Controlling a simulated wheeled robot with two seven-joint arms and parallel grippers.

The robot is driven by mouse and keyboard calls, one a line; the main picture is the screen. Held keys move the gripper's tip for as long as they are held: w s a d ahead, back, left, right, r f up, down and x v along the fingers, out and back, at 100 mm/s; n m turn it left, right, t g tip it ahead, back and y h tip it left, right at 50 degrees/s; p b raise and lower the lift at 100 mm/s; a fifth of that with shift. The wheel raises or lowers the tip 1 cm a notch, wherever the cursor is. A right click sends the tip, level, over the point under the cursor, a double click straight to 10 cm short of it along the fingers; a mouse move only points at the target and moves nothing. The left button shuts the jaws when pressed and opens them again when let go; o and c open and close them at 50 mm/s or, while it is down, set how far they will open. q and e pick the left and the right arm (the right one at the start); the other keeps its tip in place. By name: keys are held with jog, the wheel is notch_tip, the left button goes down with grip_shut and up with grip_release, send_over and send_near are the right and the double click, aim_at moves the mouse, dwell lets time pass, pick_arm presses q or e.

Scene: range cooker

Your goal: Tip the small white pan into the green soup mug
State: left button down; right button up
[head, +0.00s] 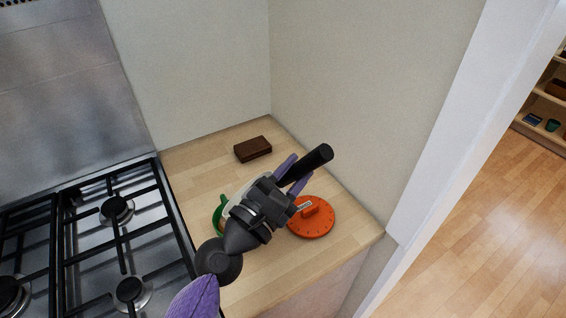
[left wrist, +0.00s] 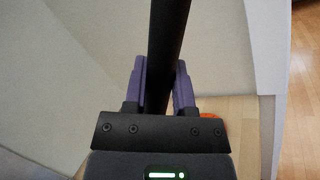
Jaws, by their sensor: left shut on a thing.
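My left gripper (head: 291,176) is shut on a thick black handle (head: 319,156), which slants up and to the right above the counter. In the left wrist view, the handle (left wrist: 168,45) runs between the two purple fingers of the gripper (left wrist: 160,80). A pale rim of the small white pan (head: 239,187) shows beside the gripper; most of the pan is hidden behind the gripper and wrist. The green soup mug (head: 217,214) is partly hidden by the pan and my wrist, close below the pan in the picture. Its contents cannot be seen. My right gripper is not in view.
A round orange lid-like disc (head: 311,220) lies on the wooden counter (head: 342,238) right of the gripper. A dark brown block (head: 253,149) lies near the back wall. The gas hob (head: 117,209) with black grates is at the left. A wall bounds the counter at right.

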pick_arm(q)
jog(key=s+d+f+m+g+b, duration=0.2)
jog(key=d+f+m, duration=0.4)
jog(key=f+m, duration=0.3)
jog(key=shift+s+m+g, duration=0.5)
jog(key=shift+m+g, duration=0.1)
jog(key=shift+m, duration=0.1)
dwell(0.8)
